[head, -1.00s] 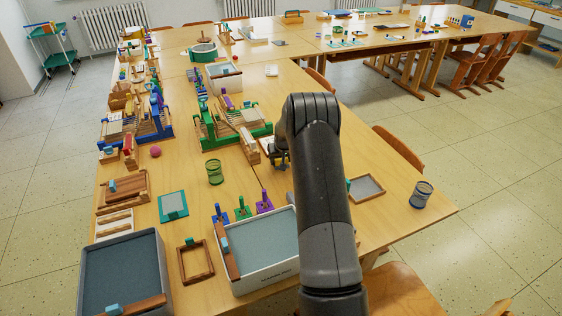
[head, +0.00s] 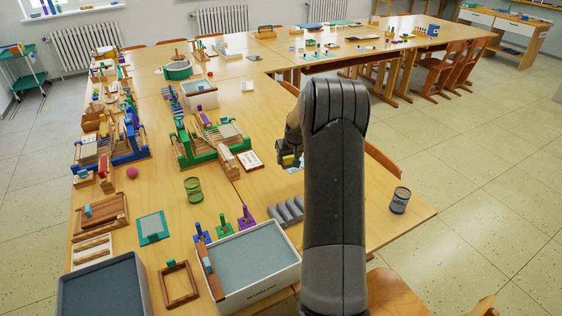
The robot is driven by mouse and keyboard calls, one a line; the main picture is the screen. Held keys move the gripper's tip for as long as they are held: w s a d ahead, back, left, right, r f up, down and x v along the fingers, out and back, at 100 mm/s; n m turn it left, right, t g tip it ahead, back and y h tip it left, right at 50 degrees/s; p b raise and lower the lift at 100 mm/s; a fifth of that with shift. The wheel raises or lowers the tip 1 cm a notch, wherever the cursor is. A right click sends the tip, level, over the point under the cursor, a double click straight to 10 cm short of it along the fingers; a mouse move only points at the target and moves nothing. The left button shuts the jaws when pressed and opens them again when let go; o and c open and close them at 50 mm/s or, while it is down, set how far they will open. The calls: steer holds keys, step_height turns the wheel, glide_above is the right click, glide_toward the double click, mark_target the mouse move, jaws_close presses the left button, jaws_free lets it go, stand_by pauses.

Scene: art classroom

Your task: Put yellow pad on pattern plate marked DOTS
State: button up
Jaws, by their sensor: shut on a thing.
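My gripper (head: 291,159) is above the table's right part, just left of my dark forearm, and is shut on a small yellow piece (head: 287,160), which looks like the yellow pad. Only a little of the yellow shows between the dark fingers. A pale blue-white patch shows just below the gripper, partly hidden by the arm. I cannot tell whether it is a pattern plate. No DOTS marking is readable anywhere in the head view, and my arm hides part of the table.
A white card (head: 250,160) and a green wooden loom (head: 186,150) are left of the gripper. A grey ridged block (head: 286,211) and a grey-filled bin (head: 255,262) are nearer. A dark-rimmed jar (head: 400,200) stands near the right edge. Chairs line the right side.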

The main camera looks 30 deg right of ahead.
steer(key=s+d+n, duration=0.2)
steer(key=d, duration=1.1)
glide_above(294, 169)
steer(key=shift+y, duration=0.3)
steer(key=f, duration=0.6)
steer(key=shift+s, duration=0.25)
steer(key=shift+w+f, duration=0.1)
steer(key=shift+f, duration=2)
steer(key=shift+f, duration=0.1)
steer(key=o, duration=1)
